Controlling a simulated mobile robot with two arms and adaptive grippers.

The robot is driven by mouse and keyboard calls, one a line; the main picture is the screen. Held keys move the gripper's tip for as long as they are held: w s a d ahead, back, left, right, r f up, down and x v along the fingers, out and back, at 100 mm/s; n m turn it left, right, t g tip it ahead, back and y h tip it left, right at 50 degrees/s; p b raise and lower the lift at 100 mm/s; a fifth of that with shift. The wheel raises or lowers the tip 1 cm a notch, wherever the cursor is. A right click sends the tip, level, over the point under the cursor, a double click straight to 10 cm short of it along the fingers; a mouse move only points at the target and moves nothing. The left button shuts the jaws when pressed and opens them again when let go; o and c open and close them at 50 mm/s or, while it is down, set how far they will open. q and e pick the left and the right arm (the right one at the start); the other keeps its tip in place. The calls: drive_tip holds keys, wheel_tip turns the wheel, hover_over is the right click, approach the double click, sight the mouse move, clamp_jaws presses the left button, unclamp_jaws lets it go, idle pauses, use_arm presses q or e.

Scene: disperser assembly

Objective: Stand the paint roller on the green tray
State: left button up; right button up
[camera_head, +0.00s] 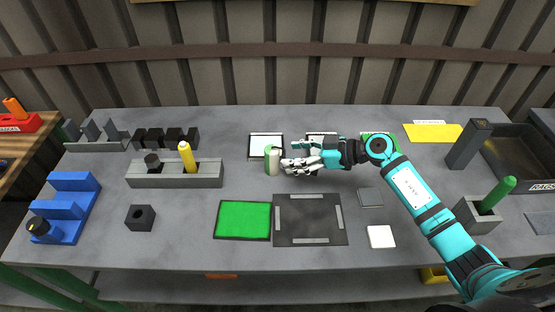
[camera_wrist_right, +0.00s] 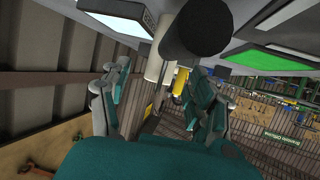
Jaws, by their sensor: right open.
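A pale cylinder with a green part at its top, which looks like the paint roller (camera_head: 272,163), stands upright near the middle of the table. My right gripper (camera_head: 289,166) is open, low over the table, its fingertips right beside the roller's right side. In the right wrist view the pale roller (camera_wrist_right: 159,57) shows between the open fingers (camera_wrist_right: 160,98); I cannot tell whether they touch it. The green tray (camera_head: 243,219) lies flat and empty, nearer the front. It also shows in the right wrist view (camera_wrist_right: 270,58). My left gripper is out of view.
A white panel (camera_head: 265,142) lies behind the roller. A grey block (camera_head: 140,179) holding a yellow cylinder (camera_head: 187,156) stands to the left. A dark panel (camera_head: 309,220) lies right of the green tray. A dark round thing (camera_wrist_right: 195,28) partly blocks the wrist view.

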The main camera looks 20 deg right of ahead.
sight(279, 156)
drive_tip(key=shift+w+a, duration=0.15)
drive_tip(key=shift+a, duration=0.1)
drive_tip(key=p+x, duration=0.1)
drive_tip(key=x, duration=0.3)
drive_tip(key=shift+a+r, duration=0.1)
drive_tip(key=shift+a, duration=0.15)
drive_tip(key=shift+w+a, duration=0.15)
drive_tip(key=shift+a, duration=0.05)
drive_tip(key=shift+d, duration=0.1)
drive_tip(key=shift+c, duration=0.6)
clamp_jaws()
